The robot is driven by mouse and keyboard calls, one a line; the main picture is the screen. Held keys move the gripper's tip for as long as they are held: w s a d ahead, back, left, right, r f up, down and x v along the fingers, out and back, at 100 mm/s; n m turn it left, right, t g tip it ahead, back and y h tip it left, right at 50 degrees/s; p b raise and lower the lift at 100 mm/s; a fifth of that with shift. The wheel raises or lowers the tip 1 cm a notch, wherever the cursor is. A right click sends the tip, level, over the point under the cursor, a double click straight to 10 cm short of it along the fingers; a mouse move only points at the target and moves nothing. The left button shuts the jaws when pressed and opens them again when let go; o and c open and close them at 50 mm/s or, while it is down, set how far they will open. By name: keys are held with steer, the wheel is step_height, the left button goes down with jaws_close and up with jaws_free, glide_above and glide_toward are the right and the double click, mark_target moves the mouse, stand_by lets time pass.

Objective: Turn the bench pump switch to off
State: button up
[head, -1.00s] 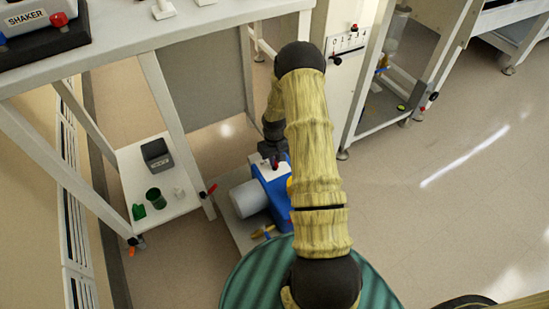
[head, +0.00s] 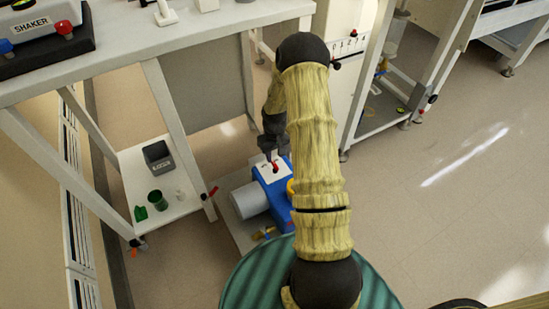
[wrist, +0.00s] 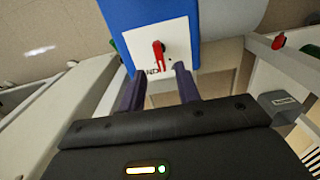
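The bench pump (head: 272,194) is a blue block with a grey cylinder on its left side, low on a grey base. A white plate (wrist: 177,51) on it carries a small red switch lever (wrist: 158,53), which also shows in the head view (head: 274,166). Lettering on the plate beside the lever is only partly legible. My gripper (wrist: 157,85) is open and empty. Its two dark fingers are apart, near the plate's lower edge, with the lever beyond and between them. The lever appears untouched.
A white bench with a shaker (head: 35,30) stands at upper left. Its lower shelf holds a grey bin (head: 158,156) and a green cup (head: 156,199). A red-handled valve (head: 212,192) sits by the bench leg. A white cabinet stands behind my arm. Floor at right is clear.

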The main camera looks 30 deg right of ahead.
mark_target(274, 164)
step_height(274, 164, up, 13)
steer(key=p, duration=0.3)
steer(key=shift+f+p, duration=0.2)
steer(key=shift+p, duration=0.1)
steer(key=s+a+r+t, duration=0.3)
steer(key=s+a+r, duration=1.2)
steer(key=s+r, duration=0.3)
steer(key=w+r+p+v, duration=0.1)
steer(key=w+p+v, duration=0.2)
steer(key=p+v, duration=1.2)
steer(key=w+r+p+v, duration=0.1)
steer(key=w+p+v, duration=0.3)
steer(key=p+v, duration=1.2)
steer(key=p, duration=0.2)
steer(key=shift+r+p, duration=0.25)
steer(key=shift+p, duration=0.15)
